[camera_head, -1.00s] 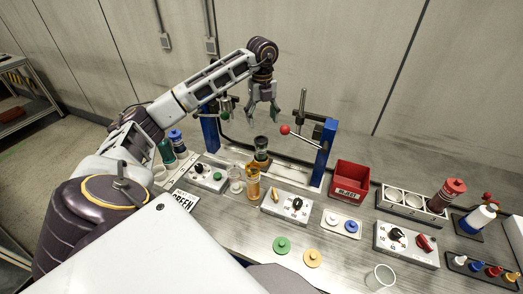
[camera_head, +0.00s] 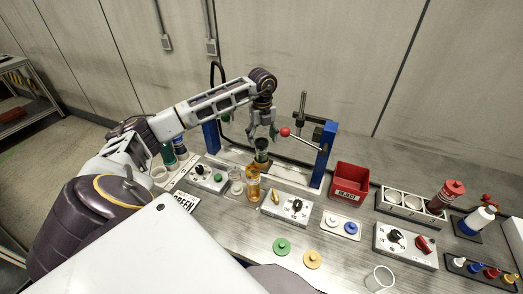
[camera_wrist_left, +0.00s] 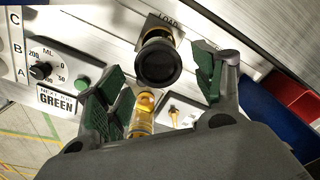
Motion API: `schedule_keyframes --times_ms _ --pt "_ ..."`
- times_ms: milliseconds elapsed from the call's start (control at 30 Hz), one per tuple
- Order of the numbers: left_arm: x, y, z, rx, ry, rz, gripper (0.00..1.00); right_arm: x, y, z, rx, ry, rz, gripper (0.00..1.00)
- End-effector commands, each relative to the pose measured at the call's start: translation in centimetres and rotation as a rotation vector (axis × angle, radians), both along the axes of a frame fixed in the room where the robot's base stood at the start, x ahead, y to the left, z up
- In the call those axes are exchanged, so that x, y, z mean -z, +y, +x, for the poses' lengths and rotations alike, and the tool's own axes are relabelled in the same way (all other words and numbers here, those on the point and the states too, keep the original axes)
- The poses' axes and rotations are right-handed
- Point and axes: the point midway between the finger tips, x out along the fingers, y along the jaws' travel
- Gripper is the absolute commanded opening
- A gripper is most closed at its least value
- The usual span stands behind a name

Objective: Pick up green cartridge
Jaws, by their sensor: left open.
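A green cartridge (camera_head: 167,154) stands upright at the far left of the bench in the head view, beside a blue one (camera_head: 180,147). My left gripper (camera_head: 262,132) is away to its right, pointing down over a dark-topped cylinder (camera_head: 261,153) at the press frame. It also shows open in the left wrist view (camera_wrist_left: 160,77), with green pads on either side of the cylinder's round black top (camera_wrist_left: 159,62). Whether the pads touch the cylinder cannot be told. The cylinder stands by a plate marked LOAD. My right gripper is not in view.
A sign reading GREEN (camera_head: 186,202) lies near a dial box (camera_head: 205,177). An amber cylinder (camera_head: 253,185) stands just in front of the dark-topped one. Blue posts (camera_head: 325,155) flank the press. A red reject bin (camera_head: 350,182) is to the right.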

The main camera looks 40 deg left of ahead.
Motion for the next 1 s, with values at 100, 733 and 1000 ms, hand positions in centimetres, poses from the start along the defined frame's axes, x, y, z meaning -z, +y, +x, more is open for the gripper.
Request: schedule_keyframes --times_ms 100,733,1000 --pt "0.0 0.0 0.0 0.0 0.0 0.0 0.68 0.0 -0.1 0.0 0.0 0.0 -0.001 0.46" --pt "3.7 0.4 0.1 0.0 0.002 -0.001 0.68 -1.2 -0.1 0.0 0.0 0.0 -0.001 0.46" --pt "5.2 0.4 0.1 0.001 0.0 0.0 0.68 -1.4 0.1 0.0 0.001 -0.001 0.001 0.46"
